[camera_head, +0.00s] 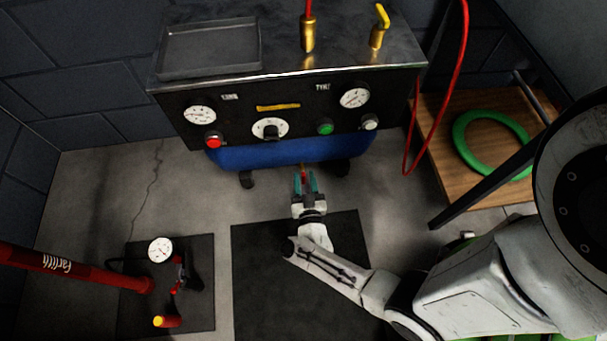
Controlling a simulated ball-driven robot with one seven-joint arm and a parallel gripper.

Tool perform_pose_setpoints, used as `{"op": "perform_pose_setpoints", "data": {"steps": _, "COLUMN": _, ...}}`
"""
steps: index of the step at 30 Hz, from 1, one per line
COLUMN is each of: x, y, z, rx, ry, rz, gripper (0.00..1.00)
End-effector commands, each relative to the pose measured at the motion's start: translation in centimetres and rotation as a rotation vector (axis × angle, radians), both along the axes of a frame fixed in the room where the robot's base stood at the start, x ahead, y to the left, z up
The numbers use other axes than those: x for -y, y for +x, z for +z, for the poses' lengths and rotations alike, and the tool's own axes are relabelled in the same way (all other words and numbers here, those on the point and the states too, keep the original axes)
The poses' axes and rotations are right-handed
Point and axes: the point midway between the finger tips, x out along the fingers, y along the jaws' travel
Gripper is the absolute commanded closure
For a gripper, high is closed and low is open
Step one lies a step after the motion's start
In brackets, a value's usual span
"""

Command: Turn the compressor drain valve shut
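The compressor has a black control panel (290,110) over a blue tank (265,154). Below the tank's underside is the small drain valve (304,174), with a red part and a brass-coloured stem above it. My gripper (305,178) reaches up to it from below in the picture. Its two teal fingers stand apart, one on each side of the red part, with a gap between them. Whether either finger touches the valve is too small to tell. The valve's turn position cannot be made out.
The panel carries gauges, a red button (213,140), a green button (325,128) and a knob (268,128). A grey tray (209,71) and brass fittings are on top. A red floor pump (75,268) stands left, a wooden shelf (450,180) with a green ring (462,126) right.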

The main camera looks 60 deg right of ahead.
Motion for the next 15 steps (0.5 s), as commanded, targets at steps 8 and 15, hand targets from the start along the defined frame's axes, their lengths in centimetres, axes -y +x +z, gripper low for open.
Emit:
{"op": "perform_pose_setpoints", "data": {"steps": 8, "x": 1.7, "y": 1.3, "z": 0.0, "rx": 0.001, "ry": -0.001, "rz": 0.000, "gripper": 0.62}}
{"op": "perform_pose_setpoints", "data": {"steps": 15, "x": 1.8, "y": 1.4, "z": 0.0, "rx": 0.000, "ry": 0.000, "rz": 0.000, "gripper": 0.62}}
